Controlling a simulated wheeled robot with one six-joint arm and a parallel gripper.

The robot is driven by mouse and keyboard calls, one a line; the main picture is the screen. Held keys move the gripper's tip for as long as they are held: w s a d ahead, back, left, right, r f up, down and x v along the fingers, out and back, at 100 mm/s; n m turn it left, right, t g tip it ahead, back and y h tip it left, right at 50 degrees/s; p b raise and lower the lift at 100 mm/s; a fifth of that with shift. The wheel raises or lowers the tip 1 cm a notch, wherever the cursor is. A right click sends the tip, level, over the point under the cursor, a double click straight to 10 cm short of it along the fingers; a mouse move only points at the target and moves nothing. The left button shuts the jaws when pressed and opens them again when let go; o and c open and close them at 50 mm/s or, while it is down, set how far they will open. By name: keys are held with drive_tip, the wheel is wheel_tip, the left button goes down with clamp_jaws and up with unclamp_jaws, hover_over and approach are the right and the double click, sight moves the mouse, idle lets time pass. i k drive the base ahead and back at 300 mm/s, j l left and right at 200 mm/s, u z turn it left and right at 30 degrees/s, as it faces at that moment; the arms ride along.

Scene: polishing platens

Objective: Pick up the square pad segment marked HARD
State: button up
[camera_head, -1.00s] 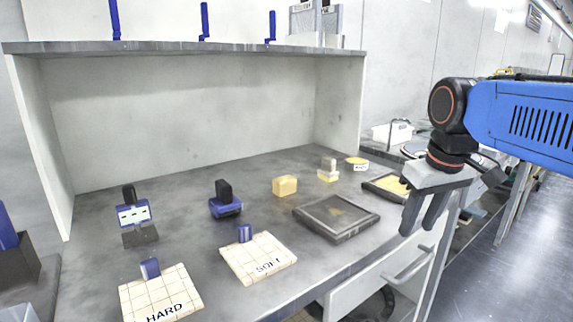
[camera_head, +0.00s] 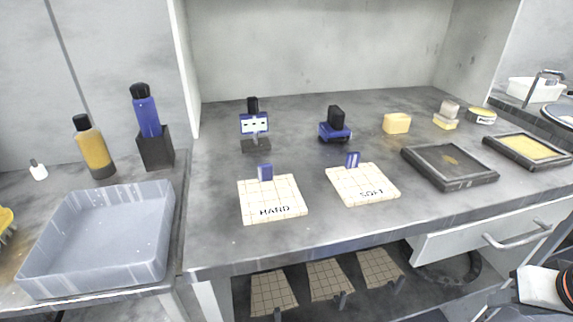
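The square pad segment marked HARD (camera_head: 259,193) lies flat near the front edge of the bench, left of centre. It is cream with a grid of lines, and a small blue tab (camera_head: 265,172) stands at its back edge. A similar pad marked SOFT (camera_head: 350,187) lies to its right, with a gap between them. Only a part of my arm shows at the lower right corner, far from the pads. My gripper is out of the frame.
A grey bin (camera_head: 62,270) stands left of the bench, with bottles behind it. A blue-and-black block (camera_head: 335,130), a small stand (camera_head: 254,127) and a yellow block (camera_head: 397,123) sit behind the pads. Dark trays (camera_head: 478,182) lie right. Several gridded pads (camera_head: 272,295) sit below the bench.

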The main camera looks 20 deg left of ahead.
sight(267, 198)
drive_tip(key=u, duration=1.25)
drive_tip(key=k+j+u, duration=0.25)
drive_tip(key=k+l, duration=0.1)
